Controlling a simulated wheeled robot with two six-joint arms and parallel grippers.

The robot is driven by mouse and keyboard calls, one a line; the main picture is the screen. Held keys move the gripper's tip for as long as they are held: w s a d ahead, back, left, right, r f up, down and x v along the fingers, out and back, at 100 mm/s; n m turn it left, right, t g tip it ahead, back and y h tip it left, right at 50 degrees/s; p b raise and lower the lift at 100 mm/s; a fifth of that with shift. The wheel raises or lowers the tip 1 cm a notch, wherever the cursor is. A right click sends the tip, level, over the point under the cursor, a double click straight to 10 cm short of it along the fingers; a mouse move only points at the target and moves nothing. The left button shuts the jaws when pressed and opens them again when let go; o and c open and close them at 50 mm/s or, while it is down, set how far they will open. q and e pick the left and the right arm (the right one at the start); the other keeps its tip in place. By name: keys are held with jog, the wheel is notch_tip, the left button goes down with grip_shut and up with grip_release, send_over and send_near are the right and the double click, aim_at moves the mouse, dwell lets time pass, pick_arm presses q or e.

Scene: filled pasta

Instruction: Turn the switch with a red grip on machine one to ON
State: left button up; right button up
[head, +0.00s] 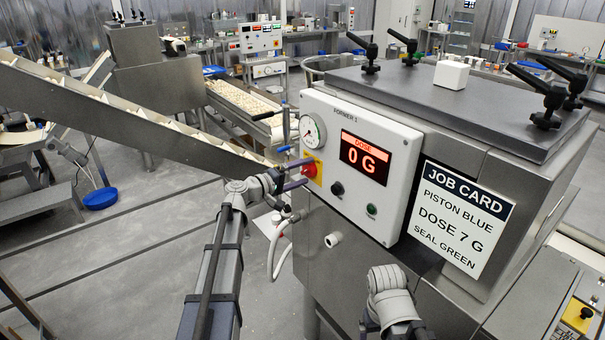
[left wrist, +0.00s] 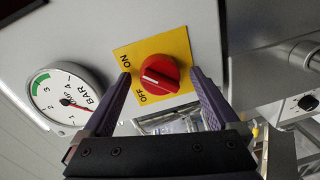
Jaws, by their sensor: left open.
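My right gripper is out of view.
A pressure gauge (head: 312,131) is close beside the switch. The dose display (head: 365,158) reads 0 G, with a black knob (head: 337,188) and green button (head: 372,209) below. A job card (head: 462,218) hangs to the right. A sloped conveyor (head: 130,117) rises at left.

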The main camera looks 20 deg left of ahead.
pick_arm(q)
jog(key=shift+s+a, duration=0.1)
jog(key=v, duration=0.7)
jog(key=shift+s+a, duration=0.2)
jog(key=shift+s, duration=0.05)
jog(key=shift+x, duration=4)
jog(key=shift+r, duration=0.1)
